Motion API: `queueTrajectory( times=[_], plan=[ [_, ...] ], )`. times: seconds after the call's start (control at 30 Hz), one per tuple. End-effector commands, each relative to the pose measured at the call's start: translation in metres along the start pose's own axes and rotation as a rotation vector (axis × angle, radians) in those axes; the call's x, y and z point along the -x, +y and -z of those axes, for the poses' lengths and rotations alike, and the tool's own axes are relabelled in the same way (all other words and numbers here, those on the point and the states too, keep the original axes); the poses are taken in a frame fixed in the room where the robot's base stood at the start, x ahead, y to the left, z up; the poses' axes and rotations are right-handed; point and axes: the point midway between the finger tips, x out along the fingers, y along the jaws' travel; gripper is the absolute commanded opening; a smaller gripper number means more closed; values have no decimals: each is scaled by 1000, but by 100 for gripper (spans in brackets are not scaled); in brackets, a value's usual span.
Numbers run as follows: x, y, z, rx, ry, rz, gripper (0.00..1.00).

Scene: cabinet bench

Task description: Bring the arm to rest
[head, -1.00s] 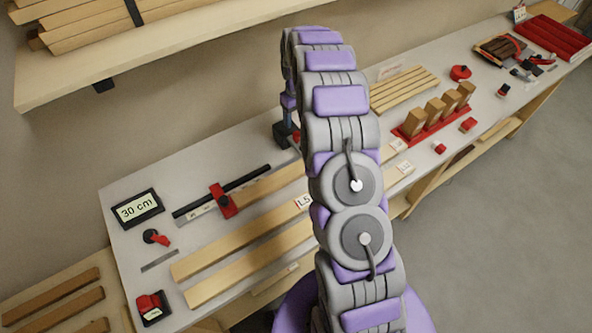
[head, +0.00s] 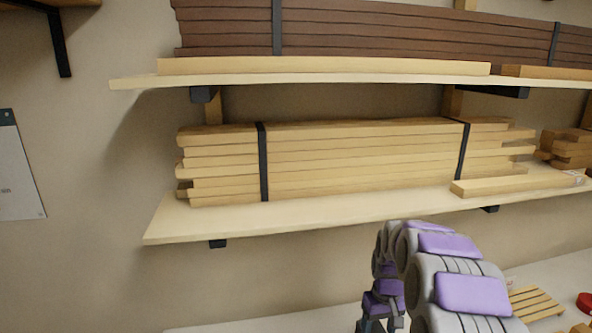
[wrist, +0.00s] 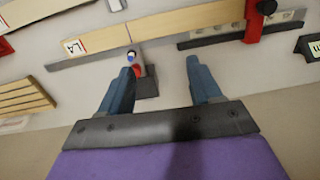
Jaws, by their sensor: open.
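My arm arches up at the lower right of the head view, its far end bending down toward the bench. My gripper shows in the wrist view (wrist: 160,66) with two blue fingers spread apart and nothing held between them. A dark block with a small red and blue part (wrist: 147,82) lies beyond the left finger. I cannot tell the exact gap between them. In the head view the gripper's tip is cut off by the bottom edge.
A shelf (head: 330,212) with strapped pale planks (head: 360,160) runs behind the arm, with another shelf (head: 130,83) above. The wrist view shows a labelled wooden board (wrist: 180,22), a rail with a red slider (wrist: 255,22) and a slatted piece (wrist: 22,100).

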Motion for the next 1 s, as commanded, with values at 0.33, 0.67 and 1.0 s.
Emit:
queueTrajectory(
  times=[0.33,0.67,1.0],
  plan=[
    [38,-54,-94,-28,-28,6,64],
    [46,-95,-198,-68,-68,1,64],
    [29,-124,-306,-127,-101,-13,64]
  ],
)
